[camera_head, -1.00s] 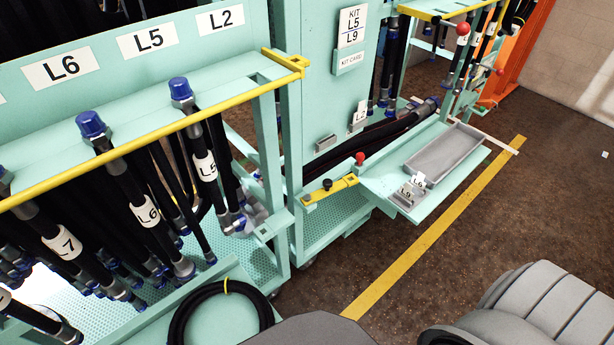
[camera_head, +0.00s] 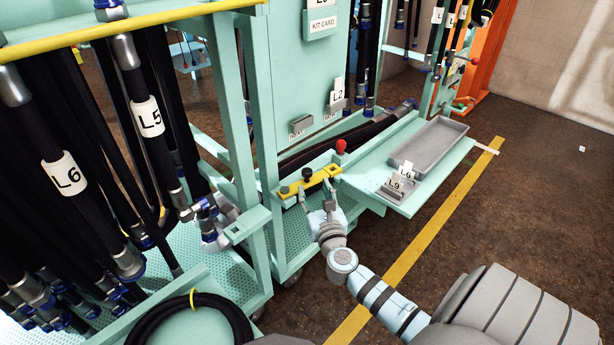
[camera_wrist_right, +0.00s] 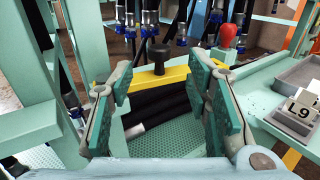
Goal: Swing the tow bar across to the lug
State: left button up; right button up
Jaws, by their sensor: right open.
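The yellow tow bar (camera_head: 318,181) lies level along the edge of the middle cart, with a black knob (camera_head: 308,174) standing up from it. In the right wrist view the bar (camera_wrist_right: 172,77) crosses beyond my fingers, and its black knob (camera_wrist_right: 158,56) is centred in the gap between them. My right gripper (camera_head: 318,194) is open and empty, just in front of the bar; I see no clear contact. A teal slotted bracket (camera_head: 248,224) sticks out from the left cart; I cannot tell for sure whether it is the lug. My left gripper is not in view.
A red knob (camera_head: 341,146) stands behind the bar's right end. A shelf with a grey tray (camera_head: 430,146) and label cards (camera_head: 397,185) is right of the bar. Black hoses hang at left, and a coiled hose (camera_head: 190,318) lies in front. The floor at right is clear.

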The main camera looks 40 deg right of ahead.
aim_at(308, 176)
jog(key=b+x, duration=0.2)
jog(key=x, duration=0.6)
jog(key=shift+a+f, duration=0.1)
jog(key=shift+w+d, duration=0.2)
jog(key=shift+w, duration=0.1)
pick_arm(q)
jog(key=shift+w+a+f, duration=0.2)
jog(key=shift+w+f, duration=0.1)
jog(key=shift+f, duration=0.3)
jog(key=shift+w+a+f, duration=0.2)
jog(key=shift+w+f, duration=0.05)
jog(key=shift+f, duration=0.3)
pick_arm(e)
grip_shut()
